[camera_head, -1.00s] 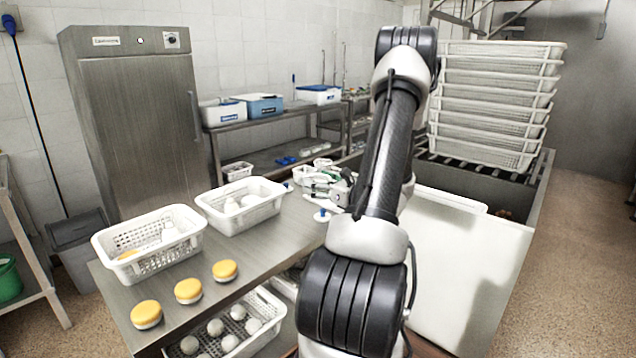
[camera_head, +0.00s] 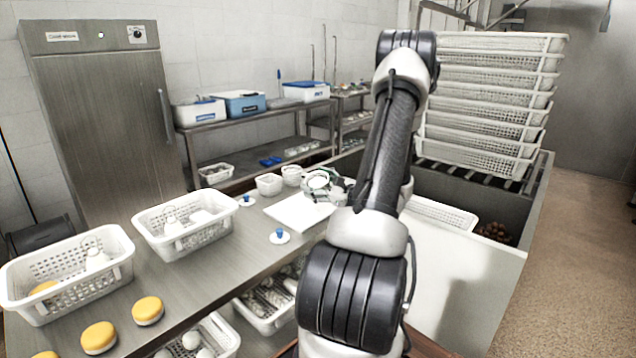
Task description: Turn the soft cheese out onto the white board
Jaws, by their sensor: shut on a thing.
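The white board (camera_head: 292,213) lies flat on the steel table, left of my arm; its right end is partly hidden by the arm. My gripper (camera_head: 334,187) is beyond my forearm and partly hidden by it. It is shut on a small white round container (camera_head: 318,181), which appears at the board's far right edge. I cannot tell whether the container touches the board or is above it. The soft cheese cannot be made out from this view; whether it is inside the container is not visible.
Two white perforated baskets (camera_head: 180,243) (camera_head: 112,268) and several yellow-topped discs (camera_head: 148,310) stand to the left. Small white tubs (camera_head: 269,184) and blue-knobbed lids (camera_head: 279,236) lie near the board.

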